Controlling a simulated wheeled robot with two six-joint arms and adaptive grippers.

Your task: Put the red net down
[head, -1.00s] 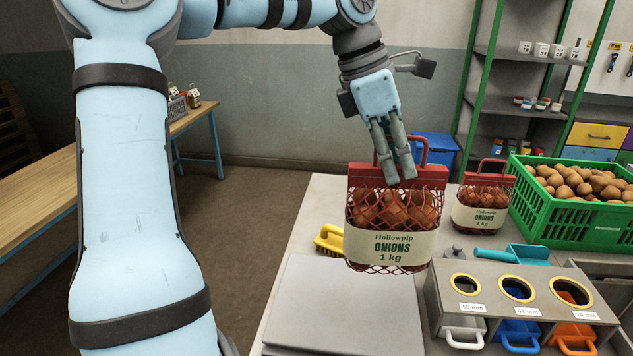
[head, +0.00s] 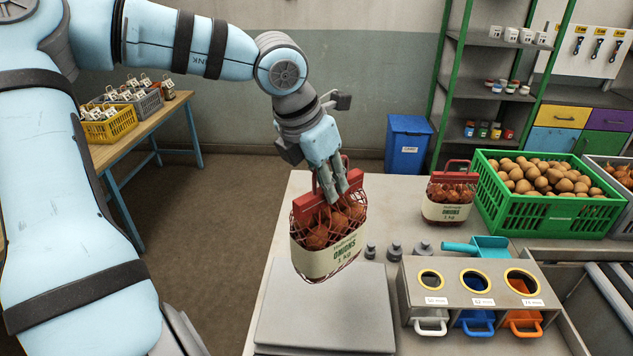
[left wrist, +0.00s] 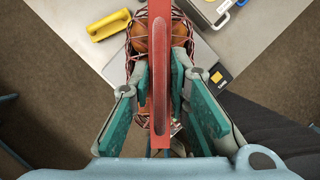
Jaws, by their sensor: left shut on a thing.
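The red net (head: 330,236) is a mesh bag of onions with a cream label reading onions 1 kg and a red top bar. My left gripper (head: 333,190) is shut on its red top and holds it, a little tilted, above the left part of the table, over the scale's back edge. In the left wrist view the red top bar (left wrist: 160,75) runs between the two fingers, with onions behind it. A second red net of onions (head: 447,200) stands upright further back on the table. My right gripper is not in view.
A flat grey scale (head: 325,315) lies at the table's front left. Small grey weights (head: 394,250) stand behind it.

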